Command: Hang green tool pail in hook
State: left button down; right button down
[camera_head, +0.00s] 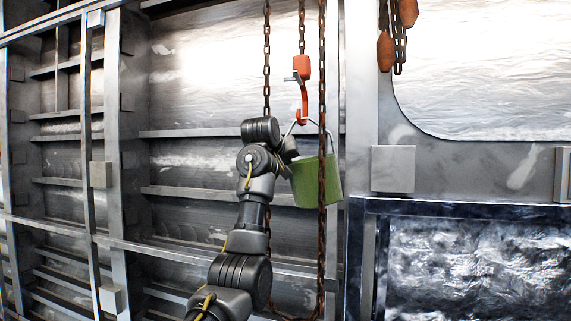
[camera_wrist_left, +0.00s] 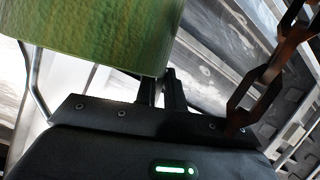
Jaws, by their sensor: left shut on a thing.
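The green tool pail (camera_head: 305,185) hangs in the air, slightly tilted, with its thin wire handle (camera_head: 318,123) raised above it. My left gripper (camera_head: 289,158) is shut on the pail at its upper left side. In the left wrist view the pail (camera_wrist_left: 100,30) fills the top, with the fingers (camera_wrist_left: 165,92) at its edge and the handle (camera_wrist_left: 35,85) to the left. The orange-red hook (camera_head: 302,90) hangs on a chain just above the pail. Its lower end overlaps the handle's top in the head view; I cannot tell whether they are engaged. My right gripper is out of view.
Rusty chains (camera_head: 267,45) hang on both sides of the hook. The right one (camera_head: 322,90) passes in front of the pail, and a chain (camera_wrist_left: 265,75) is close to my left gripper. Another orange hook block (camera_head: 385,50) hangs upper right. Ribbed metal walls (camera_head: 190,160) stand behind.

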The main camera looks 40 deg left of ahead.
pick_arm(q)
jog(key=c, duration=1.4)
grip_release()
jog(key=shift+s, duration=0.15)
jog(key=shift+f, duration=0.1)
